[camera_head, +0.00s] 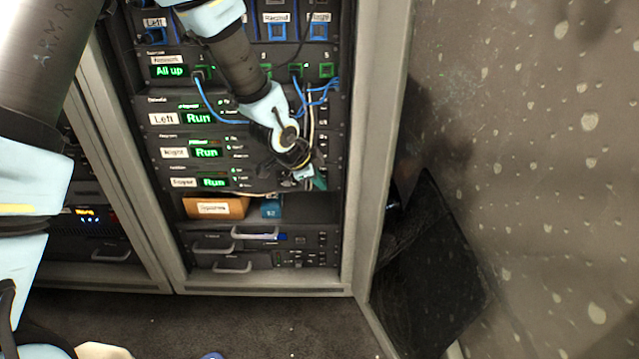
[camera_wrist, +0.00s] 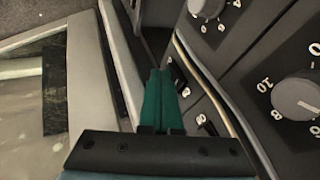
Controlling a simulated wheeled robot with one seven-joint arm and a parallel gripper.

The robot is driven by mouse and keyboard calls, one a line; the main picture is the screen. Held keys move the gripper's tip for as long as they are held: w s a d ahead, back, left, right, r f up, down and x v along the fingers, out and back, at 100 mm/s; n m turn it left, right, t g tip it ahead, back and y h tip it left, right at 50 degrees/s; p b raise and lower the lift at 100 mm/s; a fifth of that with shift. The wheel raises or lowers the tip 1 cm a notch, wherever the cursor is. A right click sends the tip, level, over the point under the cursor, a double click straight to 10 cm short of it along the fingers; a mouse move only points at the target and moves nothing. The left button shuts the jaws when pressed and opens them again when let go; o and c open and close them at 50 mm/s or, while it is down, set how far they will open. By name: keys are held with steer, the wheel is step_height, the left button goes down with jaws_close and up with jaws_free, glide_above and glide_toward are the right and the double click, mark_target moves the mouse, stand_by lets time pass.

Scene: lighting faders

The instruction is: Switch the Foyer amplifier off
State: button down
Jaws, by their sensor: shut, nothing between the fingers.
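The Foyer amplifier (camera_head: 214,182) is the lowest of three similar units in the rack, below Left and Right. Its display is lit green and reads "Run". My gripper (camera_head: 319,184) is at the right end of that amplifier's front. In the wrist view its green fingers (camera_wrist: 159,80) are shut together and empty. A small dark rocker switch (camera_wrist: 179,78) is just right of the fingertips; I cannot tell whether they touch it. A second switch (camera_wrist: 207,125) is nearer the camera. I cannot tell which switch belongs to Foyer.
The Left amplifier (camera_head: 163,119) and Right amplifier (camera_head: 174,153) also read "Run". Blue cables (camera_head: 205,103) hang in front of the rack. A pale cable (camera_wrist: 202,82) runs past the switches, near a large knob (camera_wrist: 297,97). An orange box (camera_head: 216,207) is on the shelf below.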

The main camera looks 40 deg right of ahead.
steer(key=shift+f, duration=0.1)
steer(key=b, duration=0.2)
steer(key=t+h+b, duration=0.1)
steer(key=b, duration=0.2)
steer(key=shift+w+d+f, duration=0.15)
steer(key=shift+w+f, duration=0.1)
steer(key=shift+f, duration=0.05)
steer(key=shift+w+r, duration=0.1)
steer(key=shift+r, duration=0.05)
